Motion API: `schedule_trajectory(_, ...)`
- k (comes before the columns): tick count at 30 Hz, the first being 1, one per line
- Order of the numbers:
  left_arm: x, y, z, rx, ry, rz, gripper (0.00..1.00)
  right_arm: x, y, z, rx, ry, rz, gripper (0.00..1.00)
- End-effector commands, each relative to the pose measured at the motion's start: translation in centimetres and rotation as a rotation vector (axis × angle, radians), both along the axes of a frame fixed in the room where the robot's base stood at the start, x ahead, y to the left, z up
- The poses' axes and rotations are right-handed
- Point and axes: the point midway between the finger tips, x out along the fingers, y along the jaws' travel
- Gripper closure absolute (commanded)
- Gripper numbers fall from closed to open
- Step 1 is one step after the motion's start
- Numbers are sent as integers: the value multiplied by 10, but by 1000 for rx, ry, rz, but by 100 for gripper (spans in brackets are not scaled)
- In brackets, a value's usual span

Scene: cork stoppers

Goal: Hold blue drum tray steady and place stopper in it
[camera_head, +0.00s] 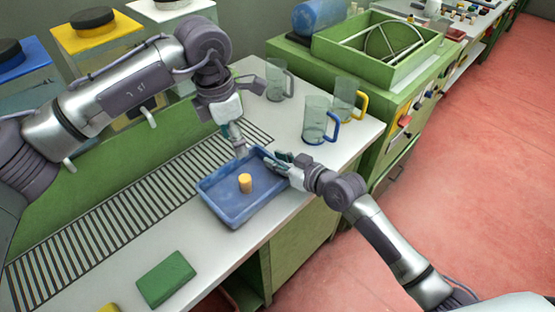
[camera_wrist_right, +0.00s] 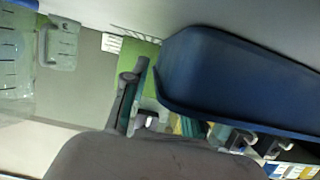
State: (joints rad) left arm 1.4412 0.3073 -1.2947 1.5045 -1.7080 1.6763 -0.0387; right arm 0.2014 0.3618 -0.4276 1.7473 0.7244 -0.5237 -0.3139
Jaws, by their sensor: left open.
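The blue tray (camera_head: 222,213) lies on the white counter in the middle of the head view. A tan cork stopper (camera_head: 245,183) stands upright on the tray floor. My left gripper (camera_head: 240,150) is open and empty, pointing down at the tray's back edge. My right gripper (camera_head: 282,163) is at the tray's right corner, close to its rim; whether it is shut on the rim cannot be made out. In the right wrist view the tray's blue wall (camera_wrist_right: 235,85) fills the right side, beside a dark finger.
Clear mugs with a blue handle (camera_head: 319,122), a yellow handle (camera_head: 347,98) and a grey handle (camera_head: 277,80) stand behind the tray. A green block (camera_head: 166,279) lies at the front left. A slatted drain (camera_head: 120,210) runs along the counter. The counter ends right of the tray.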

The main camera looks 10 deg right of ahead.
Motion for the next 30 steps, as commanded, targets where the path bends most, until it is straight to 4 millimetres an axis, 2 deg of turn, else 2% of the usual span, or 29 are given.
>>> schedule_trajectory(12, 0, 0, 0, 0, 0, 0, 40, -6, -6, 1, -2, 0, -1, 65)
schedule_trajectory(24, 0, 0, 0, 0, 0, 0, 40, -68, -49, 24, -4, 2, 1, 65)
schedule_trajectory(30, 0, 0, 0, 0, 0, 0, 40, -88, -64, 32, -2, 1, 0, 65)
